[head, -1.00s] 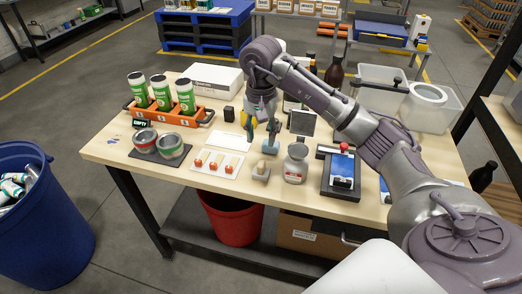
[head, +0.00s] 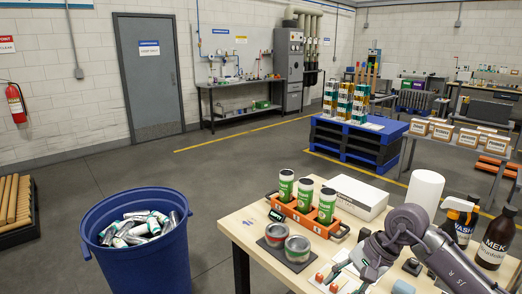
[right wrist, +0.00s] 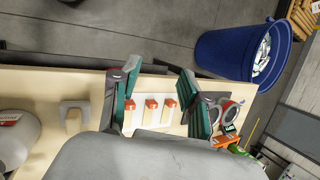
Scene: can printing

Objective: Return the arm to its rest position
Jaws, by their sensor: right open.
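My right arm (head: 410,232) reaches in from the right edge over the wooden table (head: 245,228) in the head view. A white card with red-tipped stamps (right wrist: 152,103) shows beyond and between the fingers. I cannot tell the gap between the fingers and the card. My left gripper is not in view.
On the table stand an orange rack (head: 328,229) with green cans, two grey-red cans (head: 298,247) on a dark mat, a white box (head: 352,196), a white roll (head: 424,192) and bottles (head: 494,238). A blue bin (head: 150,265) of crushed cans stands left of the table.

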